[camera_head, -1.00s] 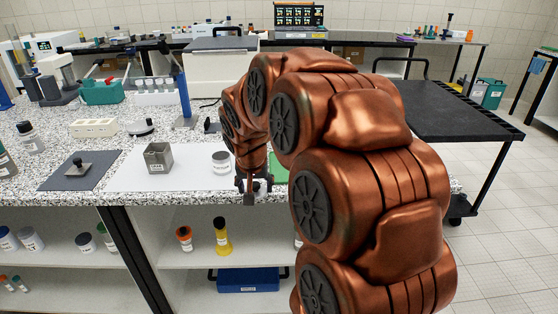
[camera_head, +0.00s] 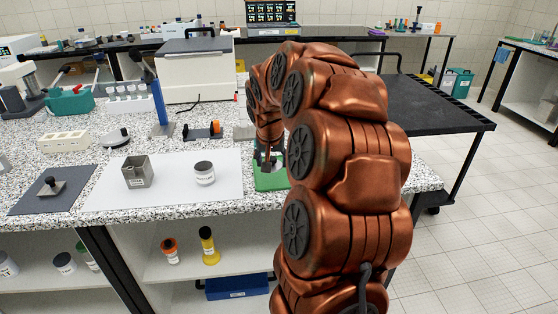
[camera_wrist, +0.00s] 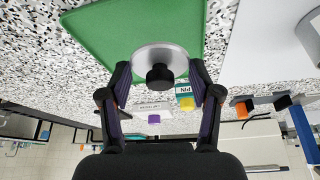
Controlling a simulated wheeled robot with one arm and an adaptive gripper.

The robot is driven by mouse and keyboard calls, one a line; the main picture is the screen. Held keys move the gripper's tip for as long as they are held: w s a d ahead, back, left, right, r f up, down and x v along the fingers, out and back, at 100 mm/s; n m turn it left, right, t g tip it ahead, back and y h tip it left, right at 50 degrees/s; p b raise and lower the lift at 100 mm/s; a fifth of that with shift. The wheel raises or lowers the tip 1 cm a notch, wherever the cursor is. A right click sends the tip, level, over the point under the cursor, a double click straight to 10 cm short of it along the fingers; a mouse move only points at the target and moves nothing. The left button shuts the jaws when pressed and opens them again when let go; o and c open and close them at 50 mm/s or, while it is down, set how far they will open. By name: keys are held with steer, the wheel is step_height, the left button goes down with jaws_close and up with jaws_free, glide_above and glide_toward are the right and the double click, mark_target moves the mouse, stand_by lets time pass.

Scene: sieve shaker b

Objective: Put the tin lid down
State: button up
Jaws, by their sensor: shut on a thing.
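The tin lid, a pale silvery disc with a black knob, shows in the wrist view (camera_wrist: 146,53) between my fingertips, with the green mat behind it. My gripper (camera_wrist: 160,76) is shut on it. In the head view my gripper (camera_head: 268,164) is at the green mat (camera_head: 268,184), near the right end of the bench; the lid is mostly hidden there by the gripper and arm. The mat also shows in the wrist view (camera_wrist: 105,35). I cannot tell whether the lid touches the mat.
A knobbed piece (camera_head: 52,187) sits on a dark mat (camera_head: 25,204). A black cart (camera_head: 430,108) stands to the right.

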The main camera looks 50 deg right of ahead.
mark_target(279, 172)
steer(key=d, duration=0.2)
steer(key=w+d+p, duration=0.1)
steer(key=d, duration=0.1)
steer(key=shift+w+d+f, duration=0.15)
steer(key=shift+w+f, duration=0.05)
steer(key=shift+f+p, duration=0.5)
steer(key=shift+f, duration=1.25)
steer(key=shift+f, duration=0.2)
steer(key=o, duration=0.8)
steer(key=shift+r, duration=0.1)
steer(key=b+v, duration=0.2)
steer(key=v, duration=1)
steer(key=shift+r+b, duration=0.1)
steer(key=shift+b, duration=0.3)
